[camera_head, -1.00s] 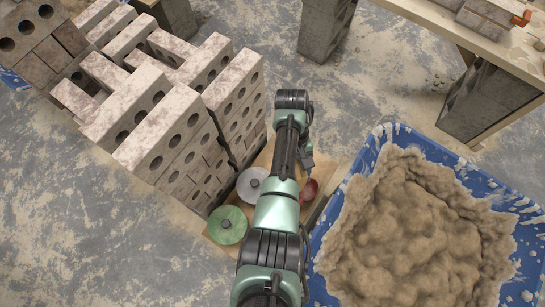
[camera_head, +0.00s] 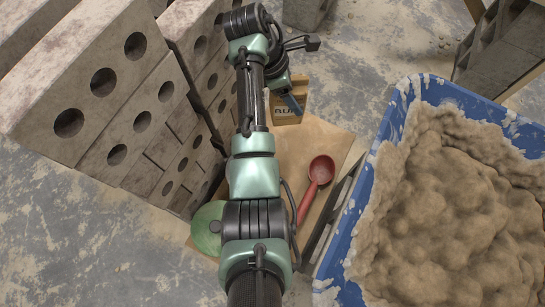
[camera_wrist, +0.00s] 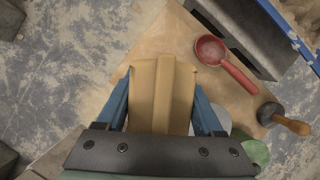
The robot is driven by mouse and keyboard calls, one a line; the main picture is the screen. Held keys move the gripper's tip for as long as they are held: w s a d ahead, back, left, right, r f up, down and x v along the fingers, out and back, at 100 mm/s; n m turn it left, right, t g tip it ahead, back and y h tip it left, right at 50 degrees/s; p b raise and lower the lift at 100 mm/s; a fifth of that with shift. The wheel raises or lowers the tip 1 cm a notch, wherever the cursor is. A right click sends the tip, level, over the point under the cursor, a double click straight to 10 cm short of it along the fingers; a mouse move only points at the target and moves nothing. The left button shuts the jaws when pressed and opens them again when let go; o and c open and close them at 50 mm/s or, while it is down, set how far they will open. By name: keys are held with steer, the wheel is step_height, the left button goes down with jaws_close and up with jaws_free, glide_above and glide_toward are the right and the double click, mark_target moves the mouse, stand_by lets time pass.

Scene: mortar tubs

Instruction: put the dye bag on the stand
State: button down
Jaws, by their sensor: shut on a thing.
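The dye bag is a tan, block-shaped paper bag (camera_head: 287,110) with dark lettering, partly hidden by my arm in the head view. In the wrist view the bag (camera_wrist: 163,85) stands between the two blue fingers of my gripper (camera_wrist: 160,108), with a fold running down its middle. My gripper (camera_head: 291,101) is shut on the bag. The bag is over or at the far end of a brown sheet (camera_head: 325,150); I cannot tell whether it touches it. I cannot pick out a stand in these views.
A red scoop (camera_head: 315,182) and a green round lid (camera_head: 207,228) lie on the sheet. A dark bar (camera_head: 330,212) runs beside the blue tub (camera_head: 362,205) of mortar. Hollow blocks (camera_head: 115,105) are stacked at left. A wooden-handled tool (camera_wrist: 284,119) shows in the wrist view.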

steer(key=shift+w+a+f+n+t+b, duration=0.2)
steer(key=shift+w+f+n+b, duration=0.15)
steer(key=shift+w+n+b, duration=0.25)
steer(key=shift+w+a+f+n+t+b, duration=0.1)
steer(key=shift+w+f+n+t+b, duration=0.2)
steer(key=shift+b, duration=0.35)
step_height(320, 180, down, 10)
steer(key=b, duration=0.5)
steer(key=shift+w+r, duration=0.1)
steer(key=shift+r, duration=0.15)
jaws_free()
steer(key=shift+f, duration=0.2)
steer(key=shift+r, duration=0.1)
steer(key=p+v, duration=0.4)
steer(key=v, duration=0.3)
steer(key=shift+r, duration=0.3)
